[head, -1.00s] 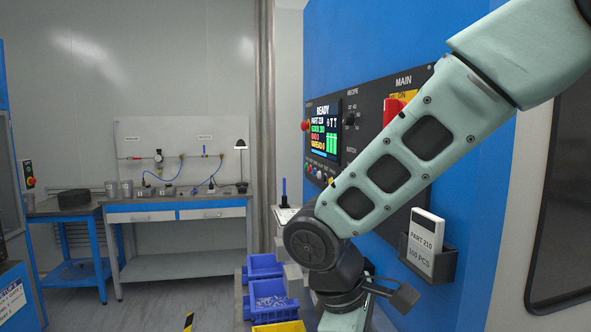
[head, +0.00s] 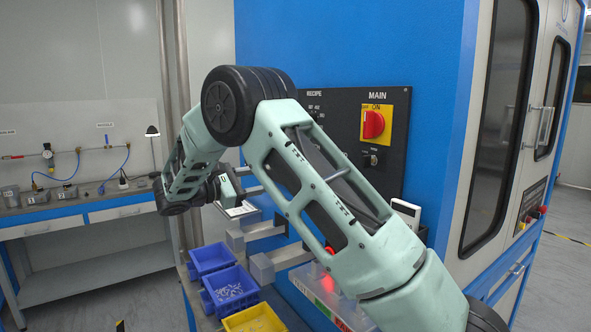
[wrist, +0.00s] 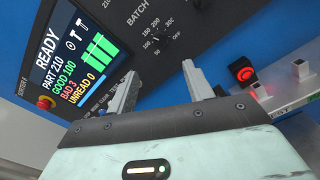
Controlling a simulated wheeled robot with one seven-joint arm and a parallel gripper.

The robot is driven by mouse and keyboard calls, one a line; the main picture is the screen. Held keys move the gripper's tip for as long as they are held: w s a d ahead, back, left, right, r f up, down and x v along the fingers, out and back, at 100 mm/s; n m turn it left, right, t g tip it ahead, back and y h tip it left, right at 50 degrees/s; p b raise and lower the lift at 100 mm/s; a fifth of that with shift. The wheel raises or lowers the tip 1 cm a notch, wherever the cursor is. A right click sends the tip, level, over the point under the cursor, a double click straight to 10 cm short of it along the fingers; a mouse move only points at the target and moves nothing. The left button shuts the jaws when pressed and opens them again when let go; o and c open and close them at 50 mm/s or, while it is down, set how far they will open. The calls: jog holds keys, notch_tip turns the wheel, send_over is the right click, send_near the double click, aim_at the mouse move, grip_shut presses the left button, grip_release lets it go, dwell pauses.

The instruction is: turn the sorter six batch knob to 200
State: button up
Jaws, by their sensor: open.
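The batch knob (wrist: 157,38) is a small dark knob on the black panel in the wrist view, ringed by white marks including 50, 100, 150, 200 and OFF. In the head view my gripper (head: 228,190) is partly seen beyond my arm, and the batch knob is hidden behind the arm.
The sorter screen (wrist: 72,50) reads READY, PART 210, GOOD 100, BAD 3. A red lit button (wrist: 241,70) is right of my fingers. The red main switch (head: 373,124) is on the panel. Blue bins (head: 230,291) and a yellow bin (head: 254,320) stand below.

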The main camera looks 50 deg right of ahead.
jog(key=p+x, duration=0.5)
jog(key=x, duration=0.9)
jog(key=shift+d, duration=0.35)
jog(key=c, duration=1)
